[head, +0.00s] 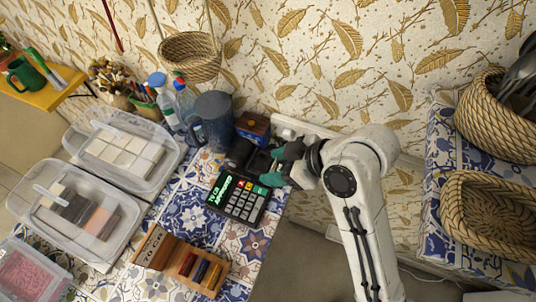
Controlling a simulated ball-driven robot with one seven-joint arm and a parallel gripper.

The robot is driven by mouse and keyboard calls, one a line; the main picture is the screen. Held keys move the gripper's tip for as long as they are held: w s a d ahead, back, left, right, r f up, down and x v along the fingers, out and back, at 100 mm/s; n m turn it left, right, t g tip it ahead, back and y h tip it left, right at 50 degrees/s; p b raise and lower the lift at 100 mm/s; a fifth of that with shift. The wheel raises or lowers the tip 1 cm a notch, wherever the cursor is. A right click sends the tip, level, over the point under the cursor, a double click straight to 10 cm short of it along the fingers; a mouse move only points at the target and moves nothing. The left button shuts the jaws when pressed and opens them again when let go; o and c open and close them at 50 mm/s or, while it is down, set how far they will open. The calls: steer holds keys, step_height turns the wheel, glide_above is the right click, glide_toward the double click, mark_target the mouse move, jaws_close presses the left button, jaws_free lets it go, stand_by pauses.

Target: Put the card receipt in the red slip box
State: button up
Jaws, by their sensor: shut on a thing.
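My gripper (273,167) is at the back right of the tiled counter, with teal fingertips behind the card terminal (236,198). The terminal is black, with a keypad and a lit green screen. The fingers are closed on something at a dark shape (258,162). I cannot make out what is held, nor pick out a card receipt. A small box with red-brown and blue sides (253,126) stands by the wall behind my gripper. It may be the red slip box, but its top and any slot are too small to read.
A dark jug (214,120) and bottles (184,98) stand left of the small box. Clear lidded bins (125,150) fill the left side. A wooden tray (182,262) is at the front. Woven baskets (488,215) stand at right. Bare tiles (193,215) lie left of the terminal.

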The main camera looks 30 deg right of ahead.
steer(key=shift+s+r, duration=0.2)
steer(key=shift+s, duration=0.1)
step_height(320, 180, up, 5)
steer(key=p, duration=0.5)
steer(key=shift+a+r, duration=0.1)
steer(key=shift+a, duration=0.05)
